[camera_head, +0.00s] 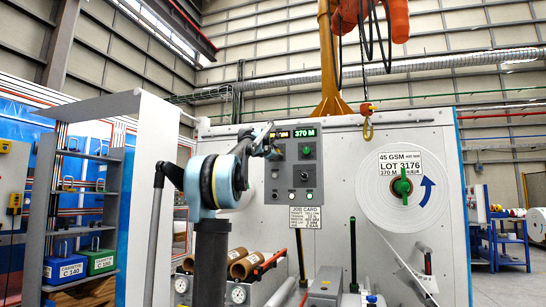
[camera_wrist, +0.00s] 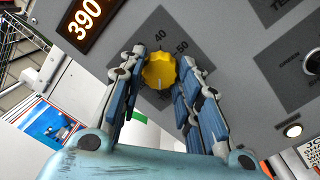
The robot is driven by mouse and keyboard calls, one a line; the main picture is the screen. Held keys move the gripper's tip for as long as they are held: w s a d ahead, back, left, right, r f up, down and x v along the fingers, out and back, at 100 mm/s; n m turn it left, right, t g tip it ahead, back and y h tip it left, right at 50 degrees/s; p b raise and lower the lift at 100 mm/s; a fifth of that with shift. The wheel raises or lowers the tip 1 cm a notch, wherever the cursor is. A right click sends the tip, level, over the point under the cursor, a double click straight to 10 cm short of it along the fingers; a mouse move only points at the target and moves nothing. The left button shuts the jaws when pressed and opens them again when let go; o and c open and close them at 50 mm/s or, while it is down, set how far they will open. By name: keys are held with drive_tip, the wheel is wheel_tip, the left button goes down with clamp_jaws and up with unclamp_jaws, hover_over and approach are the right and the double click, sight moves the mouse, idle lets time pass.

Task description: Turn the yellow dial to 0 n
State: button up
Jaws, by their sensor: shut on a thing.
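The yellow dial (camera_wrist: 158,70) is a ridged round knob on a dark square plate, seen in the wrist view. The numbers 40 and 50 show on the plate above and to the right of it; the rest of its scale is hidden or unreadable. My gripper (camera_wrist: 163,62) has its blue segmented fingers on both sides of the dial and is shut on it. In the head view my gripper (camera_head: 268,143) is at the upper left of the grey control panel (camera_head: 292,162) and hides the dial. An orange display (camera_wrist: 86,18) beside the dial reads 390.
A green display (camera_head: 303,133) reads 370 M. Other knobs and a job card (camera_head: 305,217) are on and below the panel. A large white roll (camera_head: 403,190) with a LOT 3176 label stands to the right.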

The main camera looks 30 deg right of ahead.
drive_tip(key=shift+w+n, duration=0.1)
drive_tip(key=shift+n, duration=0.2)
idle(0.4)
drive_tip(key=o, duration=1.1)
drive_tip(key=v, duration=1.2)
drive_tip(key=shift+f, duration=0.1)
